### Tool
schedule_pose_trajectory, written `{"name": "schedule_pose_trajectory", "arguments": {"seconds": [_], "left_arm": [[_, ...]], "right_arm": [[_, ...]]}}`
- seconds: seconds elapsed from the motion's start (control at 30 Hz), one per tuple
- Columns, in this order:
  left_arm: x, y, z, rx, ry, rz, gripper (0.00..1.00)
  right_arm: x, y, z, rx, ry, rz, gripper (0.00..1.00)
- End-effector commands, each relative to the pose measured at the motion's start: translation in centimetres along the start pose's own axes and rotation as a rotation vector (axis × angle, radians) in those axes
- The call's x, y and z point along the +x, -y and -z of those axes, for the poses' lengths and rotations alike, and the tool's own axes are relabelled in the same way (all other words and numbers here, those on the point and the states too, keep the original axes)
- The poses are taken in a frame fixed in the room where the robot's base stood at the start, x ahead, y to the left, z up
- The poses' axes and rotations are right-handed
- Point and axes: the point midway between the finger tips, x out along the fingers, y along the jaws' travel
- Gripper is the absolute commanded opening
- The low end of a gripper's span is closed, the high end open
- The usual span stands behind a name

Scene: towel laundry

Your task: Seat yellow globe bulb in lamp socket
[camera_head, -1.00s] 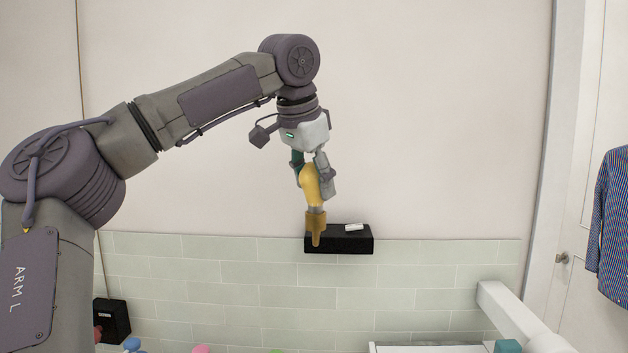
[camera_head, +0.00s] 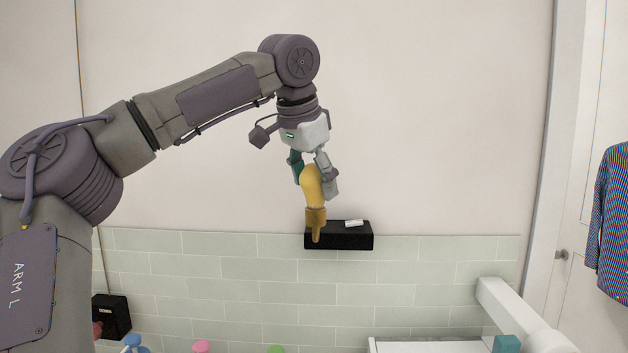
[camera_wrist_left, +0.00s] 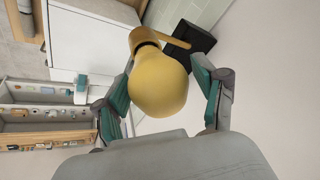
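The yellow globe bulb (camera_head: 312,185) stands base down, slightly tilted, at the mustard lamp socket (camera_head: 316,217). Its narrow neck meets the socket; how deep the base sits cannot be told. The socket is on an arm in front of a black wall box. My left gripper (camera_head: 313,175) is around the bulb from above with its fingers spread. In the left wrist view the bulb (camera_wrist_left: 160,85) lies between the open fingers, with a gap showing beside the right finger. The socket (camera_wrist_left: 143,38) is partly hidden behind the bulb there. My right gripper is not in view.
The black box (camera_head: 350,240) on the tiled wall carries a small white item (camera_head: 354,223). A second black box (camera_head: 112,317) is at lower left. A white bar (camera_head: 515,310) juts in at lower right. A striped shirt (camera_head: 610,225) hangs at far right.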

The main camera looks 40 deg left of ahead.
Motion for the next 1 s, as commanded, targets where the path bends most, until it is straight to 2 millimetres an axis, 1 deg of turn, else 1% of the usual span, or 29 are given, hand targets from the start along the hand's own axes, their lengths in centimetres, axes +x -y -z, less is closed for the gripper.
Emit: {"name": "schedule_pose_trajectory", "arguments": {"seconds": [0.33, 0.47, 0.57, 0.8, 0.9, 1.0], "left_arm": [[0.0, 0.0, 0.0, 0.0, 0.001, 0.0, 0.86], [-0.7, 0.0, 0.0, 0.0, -0.001, 0.001, 0.86], [-2.2, 0.0, 0.1, -0.001, -0.003, 0.001, 0.86], [-7.4, 0.0, 0.1, -0.002, -0.003, 0.003, 0.86], [-9.3, 0.0, 0.1, -0.001, -0.003, 0.001, 0.86], [-10.7, 0.0, 0.1, -0.001, -0.001, 0.002, 0.86]], "right_arm": [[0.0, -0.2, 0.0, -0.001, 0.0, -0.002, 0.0], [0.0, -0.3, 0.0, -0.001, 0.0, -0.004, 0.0], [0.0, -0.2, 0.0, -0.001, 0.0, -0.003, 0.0], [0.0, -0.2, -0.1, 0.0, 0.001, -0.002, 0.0], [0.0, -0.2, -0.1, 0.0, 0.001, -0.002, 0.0], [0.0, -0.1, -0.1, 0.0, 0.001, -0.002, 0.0]]}}
